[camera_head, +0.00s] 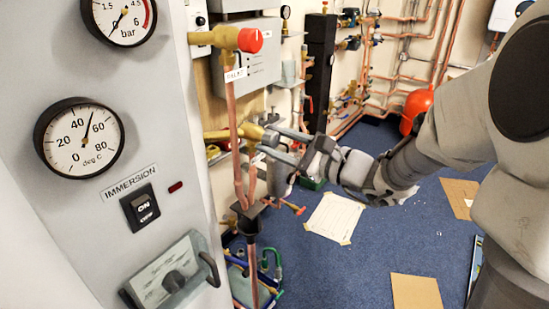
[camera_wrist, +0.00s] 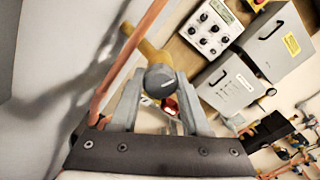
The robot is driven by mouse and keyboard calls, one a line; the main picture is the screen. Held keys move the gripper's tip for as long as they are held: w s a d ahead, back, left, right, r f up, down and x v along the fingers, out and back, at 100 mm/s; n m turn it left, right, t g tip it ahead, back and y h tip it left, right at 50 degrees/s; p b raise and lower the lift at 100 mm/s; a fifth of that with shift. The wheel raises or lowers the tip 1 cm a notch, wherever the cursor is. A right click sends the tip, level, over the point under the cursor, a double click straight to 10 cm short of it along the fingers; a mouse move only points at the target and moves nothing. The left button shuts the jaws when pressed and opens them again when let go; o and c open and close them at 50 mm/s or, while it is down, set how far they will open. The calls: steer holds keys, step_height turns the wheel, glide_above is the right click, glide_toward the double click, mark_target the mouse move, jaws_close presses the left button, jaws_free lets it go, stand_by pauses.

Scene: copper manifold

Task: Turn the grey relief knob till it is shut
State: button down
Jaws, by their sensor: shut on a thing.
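The grey knob (camera_wrist: 158,80) sits on the end of a brass valve body (camera_wrist: 140,45) in the wrist view. In the head view my gripper (camera_head: 274,145) reaches in from the right to the brass valve (camera_head: 218,134) beside the copper pipes. The knob is mostly hidden there by the fingers.
A red-capped brass valve (camera_head: 249,40) stands above, near a small label. Copper pipes (camera_head: 231,115) run down close to my fingers. A grey panel (camera_head: 95,190) with gauges and an immersion switch fills the left.

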steer(key=n+b, duration=0.3)
steer(key=b, duration=0.2)
steer(key=shift+f+n+b, duration=0.3)
steer(key=shift+n, duration=0.1)
steer(key=shift+r+n+b, duration=0.15)
steer(key=shift+n+b, duration=0.45)
steer(key=shift+b, duration=0.2)
steer(key=shift+r, duration=0.1)
steer(key=shift+c, duration=1.9)
jaws_free()
steer(key=shift+d, duration=0.1)
steer(key=p+v, duration=0.2)
steer(key=v, duration=1.5)
steer(key=shift+s, duration=0.2)
